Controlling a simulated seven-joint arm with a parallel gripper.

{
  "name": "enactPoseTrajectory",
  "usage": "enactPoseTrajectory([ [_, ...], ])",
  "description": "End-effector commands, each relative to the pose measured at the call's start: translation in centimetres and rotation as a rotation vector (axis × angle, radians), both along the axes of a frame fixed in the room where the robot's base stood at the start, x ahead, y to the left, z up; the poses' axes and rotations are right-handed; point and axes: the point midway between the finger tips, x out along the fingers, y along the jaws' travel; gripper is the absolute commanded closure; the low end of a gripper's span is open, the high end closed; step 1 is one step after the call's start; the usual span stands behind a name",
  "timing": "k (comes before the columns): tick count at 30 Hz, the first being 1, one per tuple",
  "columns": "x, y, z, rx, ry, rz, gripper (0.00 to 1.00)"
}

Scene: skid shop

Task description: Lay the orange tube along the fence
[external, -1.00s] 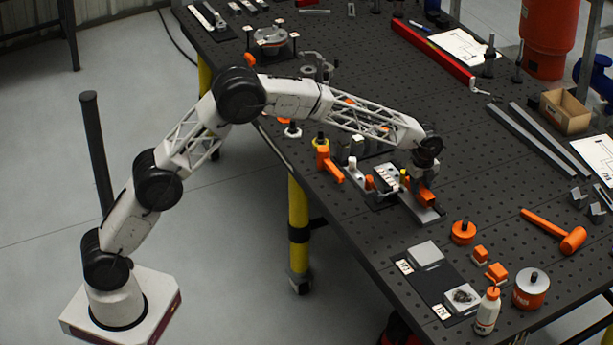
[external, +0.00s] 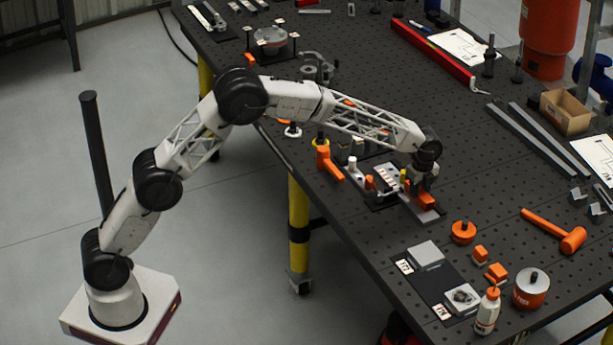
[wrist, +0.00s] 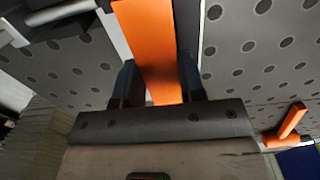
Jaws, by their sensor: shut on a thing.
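The orange tube (wrist: 150,45) is between the two dark fingers of my gripper (wrist: 158,88) in the wrist view. It looks square-sided and runs away from the gripper. In the external view my gripper (external: 424,186) points down over the fixture near the table's front edge, with an orange end of the tube (external: 427,201) showing below it. A flat grey bar (external: 416,210) lies beneath the tube; I cannot tell whether this is the fence. The gripper and arm hide part of the fixture, and contact between tube and bar is unclear.
A fixture with a white-marked strip (external: 387,178) and small upright posts stands just left of my gripper. An orange-handled clamp (external: 328,163) is further left. An orange round part (external: 463,232) and a mallet (external: 556,231) lie to the right.

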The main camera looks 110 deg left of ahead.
Motion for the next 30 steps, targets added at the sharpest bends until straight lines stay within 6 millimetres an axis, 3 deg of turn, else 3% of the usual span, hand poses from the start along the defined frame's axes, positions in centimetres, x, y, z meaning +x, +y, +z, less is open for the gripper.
enactPoseTrajectory([
  [5, 0.01, 0.01, 0.05, 0.001, -0.001, 0.0, 0.86],
  [6, 0.01, 0.01, 0.06, 0.001, -0.001, 0.0, 0.57],
  [11, 0.01, 0.01, 0.04, 0.0, 0.0, 0.0, 0.33],
  [16, 0.01, 0.01, 0.02, 0.0, 0.0, 0.0, 0.33],
  [19, -0.01, -0.01, -0.03, 0.0, 0.0, 0.0, 0.21],
  [30, 0.0, 0.0, 0.12, 0.0, 0.0, 0.0, 0.21],
])
